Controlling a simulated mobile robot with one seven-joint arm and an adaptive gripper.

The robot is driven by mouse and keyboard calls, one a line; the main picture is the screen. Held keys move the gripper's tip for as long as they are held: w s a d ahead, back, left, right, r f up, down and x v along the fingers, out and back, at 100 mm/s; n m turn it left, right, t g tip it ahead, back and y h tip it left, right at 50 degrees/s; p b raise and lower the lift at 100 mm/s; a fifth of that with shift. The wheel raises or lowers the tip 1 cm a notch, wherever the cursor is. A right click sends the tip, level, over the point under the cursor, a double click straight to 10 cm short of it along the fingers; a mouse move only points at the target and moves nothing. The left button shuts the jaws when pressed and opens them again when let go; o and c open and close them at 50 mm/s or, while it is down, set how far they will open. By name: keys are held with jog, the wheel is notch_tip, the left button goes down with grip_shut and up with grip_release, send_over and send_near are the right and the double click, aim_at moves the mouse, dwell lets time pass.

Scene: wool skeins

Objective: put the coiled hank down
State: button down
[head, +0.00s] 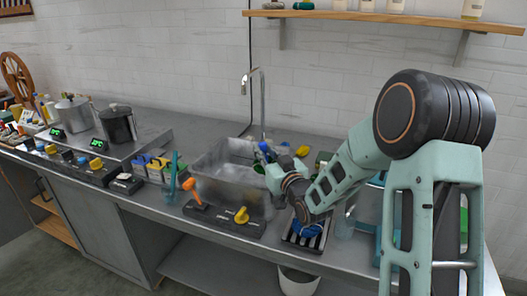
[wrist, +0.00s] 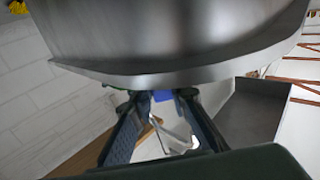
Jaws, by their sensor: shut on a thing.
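My gripper (head: 273,173) is at the right side of the sink basin in the head view, with my arm reaching in from the right. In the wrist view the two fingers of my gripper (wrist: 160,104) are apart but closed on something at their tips. A small blue patch (wrist: 163,96) shows there, and I take it to be the coiled hank. Its coiled shape is not visible. In the head view the held thing is too small and covered to make out clearly.
The sink (head: 228,158) with its tall tap (head: 262,100) is beside my gripper. A dark slotted rack (head: 304,238) with blue things stands at the counter front. Pots (head: 118,124) stand further left. A large grey metal surface (wrist: 170,35) fills the wrist view's top.

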jog(key=shift+f+b, duration=0.35)
jog(key=shift+b, duration=0.1)
jog(key=shift+f+b, duration=0.35)
jog(key=shift+b, duration=0.1)
jog(key=c, duration=1.8)
grip_release()
jog(key=shift+r, duration=0.1)
jog(key=shift+d+r+p, duration=0.1)
jog(key=shift+r+p, duration=0.75)
jog(key=shift+p, duration=0.35)
jog(key=v, duration=0.6)
jog(key=b+v, duration=0.1)
jog(key=v, duration=0.5)
jog(key=shift+f, duration=0.2)
jog(key=shift+w, duration=0.1)
